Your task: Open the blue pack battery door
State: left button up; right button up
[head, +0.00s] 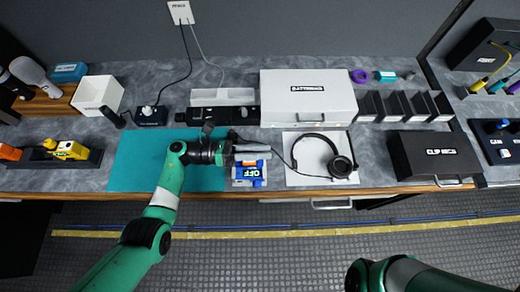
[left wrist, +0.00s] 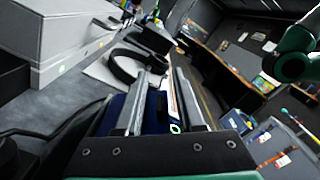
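The blue pack (head: 248,182) lies near the front edge of the bench, with a panel reading "OFF" on its top. My left gripper (head: 262,152) reaches in from the left over the pack's far side. Its two fingers lie apart and parallel, pointing right. In the left wrist view the fingers (left wrist: 160,95) are open, with part of the blue pack showing below and between them. I cannot tell whether they touch it. The battery door cannot be told apart, being partly hidden by the gripper. My right arm shows at the bottom right; its gripper is out of view.
Headphones (head: 325,157) lie on a white sheet right of the pack. A teal mat (head: 130,165) lies to the left. A white battery case (head: 308,97) stands behind, and a dark case (head: 433,155) stands farther right. A cable curves beside the pack.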

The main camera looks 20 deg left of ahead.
pick_arm(q)
grip_shut()
jog(key=shift+w+n, duration=0.1)
jog(key=shift+n, duration=0.2)
jog(key=n, duration=0.1)
jog(key=w+n, duration=0.1)
jog(key=r+n+b, duration=0.1)
jog(key=n, duration=0.1)
jog(key=shift+w+a, duration=0.4)
jog(key=w+n+b, duration=0.1)
jog(key=n, duration=0.3)
jog(key=w+a+n+b, duration=0.1)
jog(key=n, duration=0.1)
jog(key=shift+w+r+b, duration=0.1)
jog(key=shift+w+b, duration=0.2)
jog(key=shift+w, duration=0.05)
